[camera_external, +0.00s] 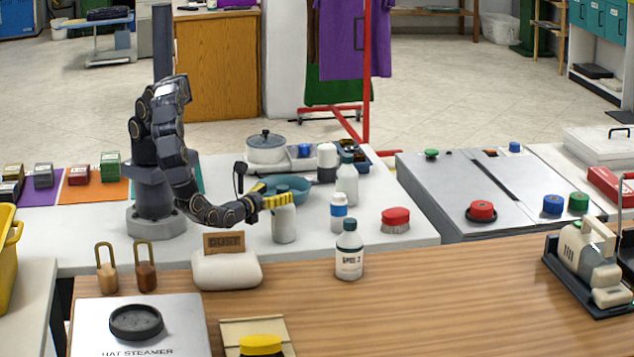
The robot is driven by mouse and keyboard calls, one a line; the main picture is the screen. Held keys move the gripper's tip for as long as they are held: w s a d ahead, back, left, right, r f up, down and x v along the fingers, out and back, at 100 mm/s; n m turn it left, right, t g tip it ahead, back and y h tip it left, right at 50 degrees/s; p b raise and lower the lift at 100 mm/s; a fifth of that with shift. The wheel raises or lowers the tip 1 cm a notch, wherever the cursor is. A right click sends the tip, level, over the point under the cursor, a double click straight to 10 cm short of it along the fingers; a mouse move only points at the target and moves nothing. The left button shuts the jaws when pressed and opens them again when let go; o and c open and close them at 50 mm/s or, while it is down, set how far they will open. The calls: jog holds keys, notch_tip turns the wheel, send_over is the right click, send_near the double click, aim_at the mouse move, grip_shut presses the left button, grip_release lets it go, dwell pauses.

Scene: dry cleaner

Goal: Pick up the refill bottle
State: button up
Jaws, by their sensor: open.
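Several bottles stand on the tables, and I cannot tell for sure which is the refill bottle. A plain white bottle (285,225) stands upright right by my gripper (270,194); its top is hidden behind a yellow finger. My gripper is open, with yellow fingertips; whether it touches this bottle I cannot tell. To the right stand a white bottle with a blue band (339,213), a taller white bottle with a grey cap (347,184), and a dark-capped bottle with a printed label (349,255) on the wooden table.
A teal bowl (300,186) and a lidded pot (266,150) stand behind my gripper. A red-topped brush (396,218) lies to the right. The wooden table's middle is clear.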

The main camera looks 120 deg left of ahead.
aim_at(288, 187)
jog(key=shift+w+a, duration=0.2)
jog(key=shift+a, duration=2.2)
grip_shut()
